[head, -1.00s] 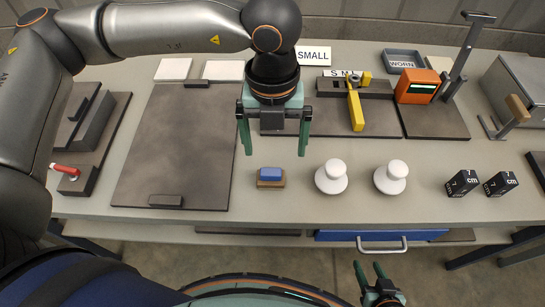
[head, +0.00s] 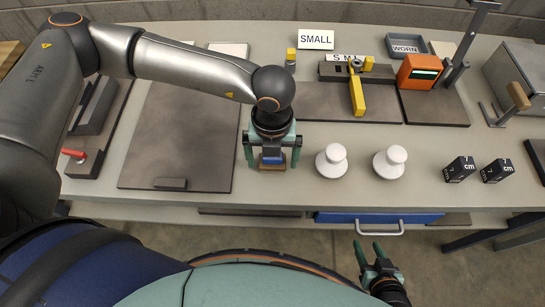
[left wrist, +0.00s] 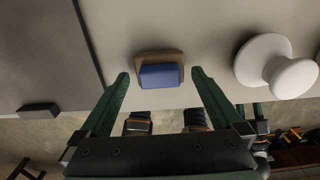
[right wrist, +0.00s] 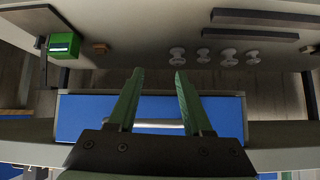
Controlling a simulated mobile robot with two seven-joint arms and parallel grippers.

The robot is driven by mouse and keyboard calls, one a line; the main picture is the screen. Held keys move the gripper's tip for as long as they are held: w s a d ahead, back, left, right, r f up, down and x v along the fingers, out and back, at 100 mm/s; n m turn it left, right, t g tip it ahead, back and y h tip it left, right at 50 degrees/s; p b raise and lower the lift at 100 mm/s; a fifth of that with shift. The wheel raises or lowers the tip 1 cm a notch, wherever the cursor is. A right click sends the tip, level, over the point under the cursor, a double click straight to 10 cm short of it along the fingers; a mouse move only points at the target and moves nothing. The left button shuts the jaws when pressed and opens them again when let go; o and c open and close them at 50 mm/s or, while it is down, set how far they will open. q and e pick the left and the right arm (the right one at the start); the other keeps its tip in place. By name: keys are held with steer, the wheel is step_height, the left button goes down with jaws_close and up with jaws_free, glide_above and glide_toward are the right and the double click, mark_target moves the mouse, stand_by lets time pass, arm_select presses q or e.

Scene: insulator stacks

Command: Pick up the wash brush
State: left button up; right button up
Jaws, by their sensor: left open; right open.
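The wash brush, a small blue block on a brown base, sits on the bench near its front edge; it shows in the head view (head: 272,160) and in the left wrist view (left wrist: 161,77). My left gripper (head: 271,155) is open above the brush. In the left wrist view its fingertips (left wrist: 160,74) lie to either side of the brush, with gaps visible. In the head view the gripper hides part of the brush. My right gripper (head: 367,245) is open and empty in front of the bench; its fingers also show in the right wrist view (right wrist: 160,72).
Two white insulators (head: 332,161) (head: 390,162) stand to the right of the brush. A dark board (head: 182,140) lies to its left. Two black cubes (head: 459,169) (head: 497,171) stand farther right. A blue drawer (head: 340,217) with a handle is under the bench front.

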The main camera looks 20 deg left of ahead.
arm_select(q)
steer(key=shift+f, duration=0.3)
steer(key=c, duration=1.3)
steer(key=shift+r, duration=0.2)
steer(key=shift+r, duration=0.25)
step_height(320, 180, up, 2)
steer(key=shift+r, duration=0.15)
steer(key=s+d+r+b, duration=0.1)
steer(key=s+d+r, duration=0.1)
steer(key=s+r, duration=0.1)
steer(key=s+d+r+b, duration=0.1)
steer(key=s+r, duration=0.2)
steer(key=s, duration=0.2)
steer(key=s+d+r+b, duration=0.1)
steer(key=s+d+r, duration=0.1)
steer(key=s+r, duration=0.2)
steer(key=shift+s+d, duration=0.35)
steer(key=shift+s, duration=0.1)
